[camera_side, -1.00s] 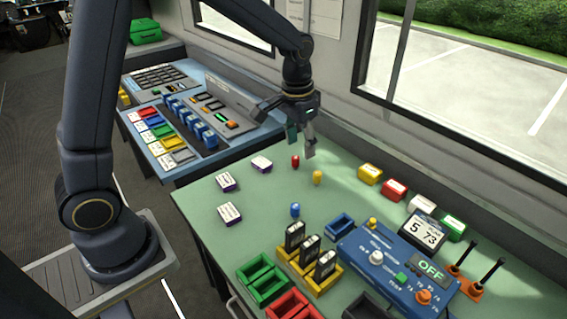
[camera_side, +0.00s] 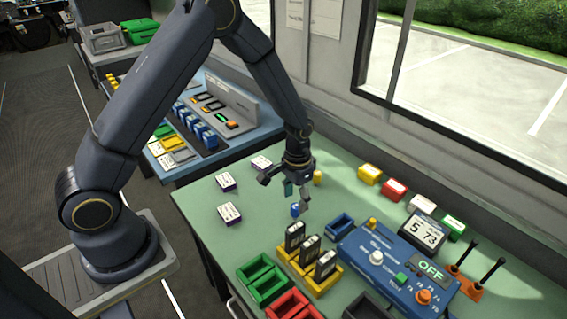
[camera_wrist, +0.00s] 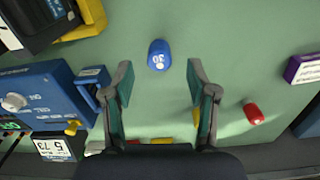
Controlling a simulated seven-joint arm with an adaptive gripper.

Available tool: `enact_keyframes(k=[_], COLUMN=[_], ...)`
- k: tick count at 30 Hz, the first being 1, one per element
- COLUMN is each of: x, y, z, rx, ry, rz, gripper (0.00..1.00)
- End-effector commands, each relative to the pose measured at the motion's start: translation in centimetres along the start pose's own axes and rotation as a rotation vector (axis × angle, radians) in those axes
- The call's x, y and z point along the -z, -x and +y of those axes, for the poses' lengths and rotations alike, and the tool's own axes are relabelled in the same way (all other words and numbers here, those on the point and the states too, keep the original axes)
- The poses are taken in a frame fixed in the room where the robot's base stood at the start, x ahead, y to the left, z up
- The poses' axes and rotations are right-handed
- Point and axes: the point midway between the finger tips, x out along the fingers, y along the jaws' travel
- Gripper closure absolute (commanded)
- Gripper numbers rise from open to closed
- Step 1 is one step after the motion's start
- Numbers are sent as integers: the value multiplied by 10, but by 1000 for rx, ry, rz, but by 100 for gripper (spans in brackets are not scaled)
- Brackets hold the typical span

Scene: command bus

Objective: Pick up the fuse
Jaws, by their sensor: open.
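Three small rounded cylinders that look like fuses stand on the green table. The blue one (camera_side: 295,210), marked 30, is just beyond and centred between my fingertips in the wrist view (camera_wrist: 158,55). A yellow one (camera_side: 318,177) stands just behind my gripper in the side view. A red one (camera_wrist: 253,113) lies to the right in the wrist view and is hidden behind my gripper in the side view. My gripper (camera_side: 297,198) points down, open and empty, close by the blue fuse. Its two fingers (camera_wrist: 159,75) are spread apart.
Black cartridges in a yellow rack (camera_side: 322,283) stand close in front of the blue fuse. A small blue bin (camera_side: 341,226) and a blue control box (camera_side: 385,268) are to its right. White-topped purple blocks (camera_side: 229,214) lie left, with clear table between.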

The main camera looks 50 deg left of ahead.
Motion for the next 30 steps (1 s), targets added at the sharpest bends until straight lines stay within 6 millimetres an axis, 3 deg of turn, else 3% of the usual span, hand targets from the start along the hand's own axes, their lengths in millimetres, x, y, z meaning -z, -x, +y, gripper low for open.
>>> enact_keyframes(k=[6, 15, 30], x=[-3, -2, -2], y=[-33, -38, -37], z=[1, 0, 0], rx=[0, 0, 0], ry=[0, 0, 0], rz=[-4, 0, 0], gripper=[42, 42, 91])
